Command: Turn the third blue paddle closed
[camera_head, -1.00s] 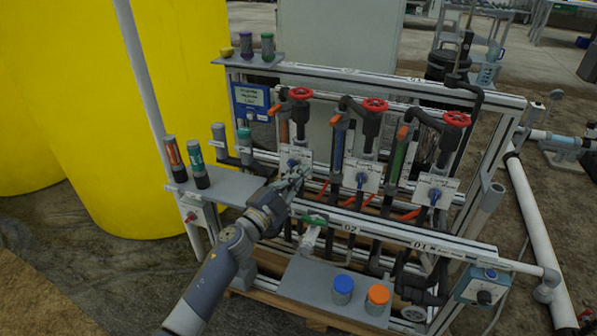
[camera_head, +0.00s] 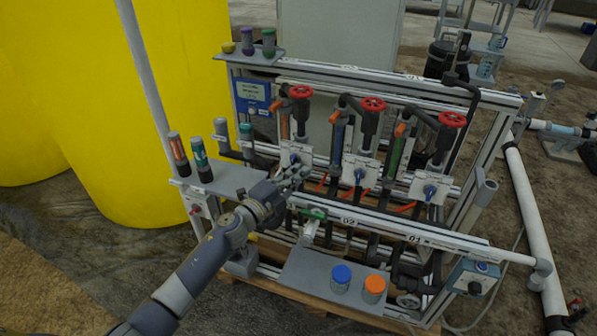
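Three blue paddles sit on white plates below the red handwheels: a left one (camera_head: 294,158), a middle one (camera_head: 359,176) and a right one (camera_head: 430,191). The rail below reads 02 under the middle and 01 towards the right, so the left paddle appears to be the third. My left gripper (camera_head: 293,176) is just below and in front of the left paddle, its fingers pointing up and right. Its fingers are small and overlap the pipework, so I cannot tell whether they are open or touch the paddle. My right gripper is out of view.
A green-handled valve (camera_head: 314,213) is close below my gripper. The lower shelf (camera_head: 310,273) holds blue-capped (camera_head: 341,278) and orange-capped (camera_head: 374,289) jars. A yellow tank (camera_head: 130,120) stands at left.

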